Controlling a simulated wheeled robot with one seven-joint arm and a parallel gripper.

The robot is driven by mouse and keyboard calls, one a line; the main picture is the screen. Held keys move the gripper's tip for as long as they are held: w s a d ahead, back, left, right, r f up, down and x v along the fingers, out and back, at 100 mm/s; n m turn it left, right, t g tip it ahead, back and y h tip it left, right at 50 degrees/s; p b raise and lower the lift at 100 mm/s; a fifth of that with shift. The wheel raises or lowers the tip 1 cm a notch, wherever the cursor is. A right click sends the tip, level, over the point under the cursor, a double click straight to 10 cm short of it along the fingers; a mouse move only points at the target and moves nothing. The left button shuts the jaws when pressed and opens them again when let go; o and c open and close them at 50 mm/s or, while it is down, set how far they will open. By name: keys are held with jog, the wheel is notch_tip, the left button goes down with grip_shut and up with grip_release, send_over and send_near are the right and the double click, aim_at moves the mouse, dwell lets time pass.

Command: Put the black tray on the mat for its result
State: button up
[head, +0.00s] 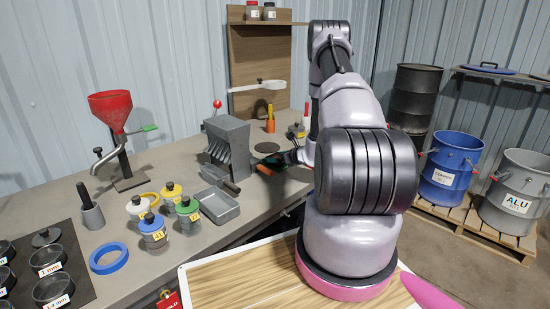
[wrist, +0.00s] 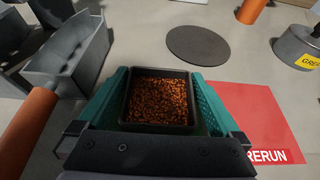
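The black tray (wrist: 160,128) is in the wrist view, filled with copper-coloured granules. My gripper (wrist: 160,100) has its green fingers along the tray's two sides, shut on it. The tray looks level; its height above the bench is hard to tell. A red mat (wrist: 270,122) marked "RERUN" lies to the right, partly covered by my right finger. In the head view my gripper (head: 284,158) is over the bench's right part, largely behind my arm, and I cannot make out the tray there.
A dark round disc (wrist: 198,45) lies flat beyond the tray. A grey metal chute (wrist: 70,58) and an orange handle (wrist: 28,128) are close on the left. A grey pot with a yellow label (wrist: 302,48) stands at right.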

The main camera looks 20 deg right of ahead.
jog(key=shift+r, duration=0.2)
jog(key=v, duration=1.1)
jog(key=shift+s+d+r, duration=0.15)
jog(key=shift+s, duration=0.2)
jog(key=s+a+r+n+g+y, duration=0.3)
jog(key=a+r+n, duration=0.5)
jog(key=r, duration=0.4)
jog(key=s+a+r+n+g+y, duration=0.25)
jog(key=a+r+n, duration=0.25)
jog(key=a+r, duration=0.6)
jog(key=s+a+r+n+h, duration=0.1)
jog(key=s+r+n+h, duration=0.3)
jog(key=s+r+n, duration=0.3)
jog(key=s+a+r+n+h, duration=0.2)
jog(key=s+r+n+h, duration=0.2)
jog(key=s+r+n, duration=0.4)
jog(key=shift+s+r, duration=0.7)
jog(key=shift+s, duration=2.75)
